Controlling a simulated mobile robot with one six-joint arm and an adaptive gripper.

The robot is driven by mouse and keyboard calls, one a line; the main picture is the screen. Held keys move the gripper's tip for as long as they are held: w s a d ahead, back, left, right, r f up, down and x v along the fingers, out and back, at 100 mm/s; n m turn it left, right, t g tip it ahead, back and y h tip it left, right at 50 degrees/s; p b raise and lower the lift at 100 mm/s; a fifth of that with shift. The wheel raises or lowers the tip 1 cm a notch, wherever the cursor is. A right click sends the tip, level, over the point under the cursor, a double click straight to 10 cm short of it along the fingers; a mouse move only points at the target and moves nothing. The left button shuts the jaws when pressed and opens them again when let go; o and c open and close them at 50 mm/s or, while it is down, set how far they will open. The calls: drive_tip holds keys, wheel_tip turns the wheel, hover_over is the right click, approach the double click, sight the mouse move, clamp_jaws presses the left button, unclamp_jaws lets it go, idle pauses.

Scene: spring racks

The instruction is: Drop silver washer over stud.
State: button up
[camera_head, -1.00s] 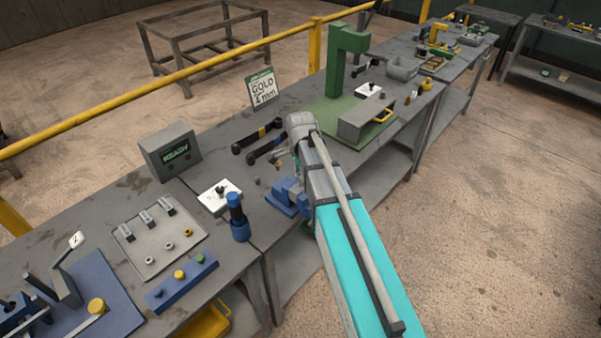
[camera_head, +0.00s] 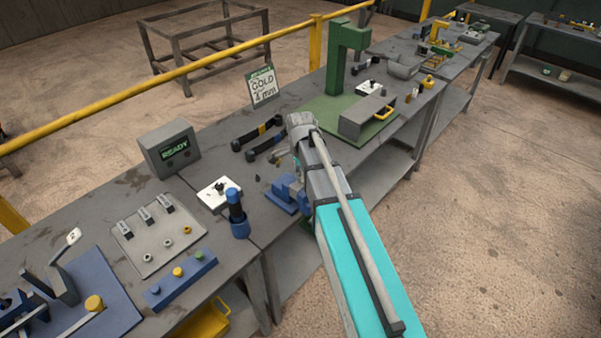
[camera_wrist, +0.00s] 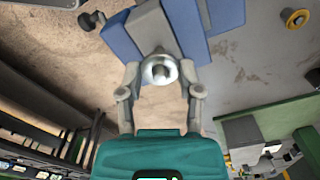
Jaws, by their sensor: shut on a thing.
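The silver washer (camera_wrist: 148,72) is a bright ring between the fingertips of my gripper (camera_wrist: 160,71) in the wrist view. My gripper is shut on it. A dark grey round end, likely the stud (camera_wrist: 160,70), shows in the washer's hole. I cannot tell whether the washer is around the stud or only above it. The blue vise (camera_wrist: 224,14) with grey jaws lies just beyond the fingertips. It also shows beside my arm in the head view (camera_head: 282,194). My arm hides the fingertips and washer there.
A gold ring (camera_wrist: 297,19) lies on the bench right of the vise. A sign (camera_head: 263,86) reads GOLD 2 mm. A READY box (camera_head: 170,148), a blue-handled tool (camera_head: 237,213) and a washer tray (camera_head: 150,236) stand left of the vise. A green press (camera_head: 341,60) stands behind.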

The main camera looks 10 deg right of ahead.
drive_tip(key=o, duration=1)
drive_tip(key=shift+c, duration=0.2)
drive_tip(key=shift+o, duration=0.9)
drive_tip(key=shift+r, duration=0.1)
drive_tip(key=shift+r+p, duration=3.4)
drive_tip(key=shift+p, duration=0.1)
drive_tip(key=shift+s, duration=0.1)
